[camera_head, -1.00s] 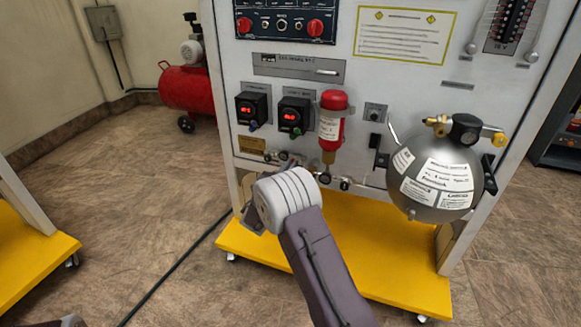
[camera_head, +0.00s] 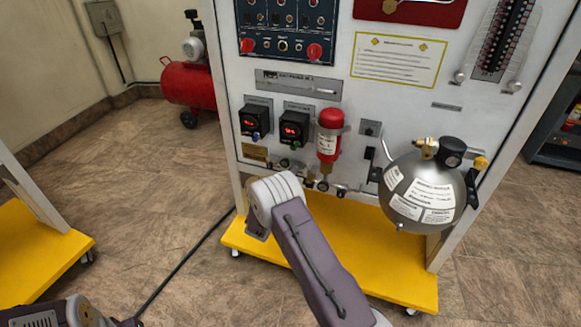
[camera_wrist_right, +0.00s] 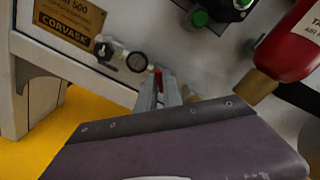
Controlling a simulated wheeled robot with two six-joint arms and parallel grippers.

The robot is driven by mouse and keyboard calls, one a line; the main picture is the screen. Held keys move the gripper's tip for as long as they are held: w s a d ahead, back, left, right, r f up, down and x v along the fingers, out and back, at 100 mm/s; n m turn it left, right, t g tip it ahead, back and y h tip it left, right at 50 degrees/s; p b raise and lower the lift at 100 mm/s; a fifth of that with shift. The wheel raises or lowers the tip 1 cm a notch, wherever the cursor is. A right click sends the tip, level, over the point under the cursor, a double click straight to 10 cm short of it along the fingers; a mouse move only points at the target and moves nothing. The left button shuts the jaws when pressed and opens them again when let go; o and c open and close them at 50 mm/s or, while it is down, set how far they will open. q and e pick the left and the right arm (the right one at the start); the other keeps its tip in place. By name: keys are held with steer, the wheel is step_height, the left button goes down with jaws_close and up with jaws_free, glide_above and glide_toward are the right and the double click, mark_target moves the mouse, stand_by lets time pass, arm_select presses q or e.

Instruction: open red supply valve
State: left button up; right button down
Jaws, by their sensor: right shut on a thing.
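A small red valve handle (camera_wrist_right: 158,71) shows in the right wrist view at the bottom of the panel, between the tips of my right gripper (camera_wrist_right: 160,88). The right gripper is shut on it; the fingers cover most of the handle, so its angle cannot be read. In the head view my right wrist is in front of the panel's lower edge, and the fingertips and red handle are too small or hidden to make out. Part of my left arm shows at the bottom left, but its gripper is not visible.
A black-knobbed fitting (camera_wrist_right: 136,62) sits just left of the fingers. A red cylinder (camera_head: 329,140) hangs right of my wrist, with a silver sphere tank (camera_head: 400,205) further right. The yellow base (camera_head: 350,250) lies below. Open floor is at left.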

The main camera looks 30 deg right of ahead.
steer(key=shift+f+n+p, duration=0.15)
steer(key=shift+n+p, duration=2.8)
steer(key=shift+n, duration=1.65)
steer(key=c, duration=1.5)
jaws_free()
steer(key=shift+a, duration=0.15)
steer(key=p+v, duration=0.3)
steer(key=v, duration=0.6)
steer(key=shift+p, duration=0.35)
